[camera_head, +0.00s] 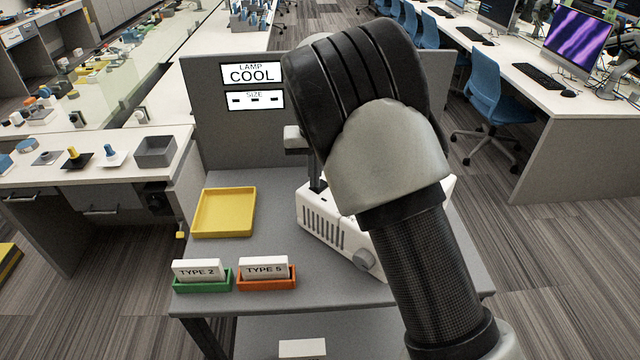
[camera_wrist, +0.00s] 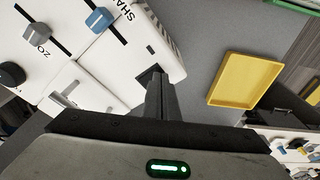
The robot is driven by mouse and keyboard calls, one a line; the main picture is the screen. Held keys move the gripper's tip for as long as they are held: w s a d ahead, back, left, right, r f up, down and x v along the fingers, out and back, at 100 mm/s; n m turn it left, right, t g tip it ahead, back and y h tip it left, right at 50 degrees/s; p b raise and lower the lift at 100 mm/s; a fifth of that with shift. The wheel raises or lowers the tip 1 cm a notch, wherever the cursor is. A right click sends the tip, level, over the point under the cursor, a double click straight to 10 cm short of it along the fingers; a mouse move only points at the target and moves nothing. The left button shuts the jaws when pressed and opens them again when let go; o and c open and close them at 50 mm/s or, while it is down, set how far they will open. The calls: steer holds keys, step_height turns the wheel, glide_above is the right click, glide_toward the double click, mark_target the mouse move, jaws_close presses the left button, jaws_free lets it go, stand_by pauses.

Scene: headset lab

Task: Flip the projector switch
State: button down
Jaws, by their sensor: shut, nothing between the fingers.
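The white projector (camera_head: 322,222) stands on the grey table, partly hidden behind my arm in the head view. It has side vents and a round grey knob (camera_head: 364,260). In the wrist view its white top (camera_wrist: 118,65) shows a blue slider (camera_wrist: 98,20) and a grey slider (camera_wrist: 38,33) in dark slots, with partly visible lettering. My gripper (camera_head: 317,187) is shut and empty, pointing down at the projector's top. In the wrist view its fingertips (camera_wrist: 155,78) are at a small dark square on the top. They hide most of it, so I cannot tell the switch's position or contact.
A yellow tray (camera_head: 224,212) lies left of the projector. Green (camera_head: 203,283) and orange (camera_head: 267,281) holders with "TYPE 2" and "TYPE 5" cards stand at the front. A grey panel (camera_head: 226,140) with signs "LAMP COOL" and "SIZE" rises behind.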

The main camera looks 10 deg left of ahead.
steer(key=shift+f, duration=0.3)
steer(key=shift+r, duration=0.1)
step_height(320, 180, up, 7)
steer(key=p, duration=0.4)
steer(key=shift+p, duration=0.35)
stand_by(0.4)
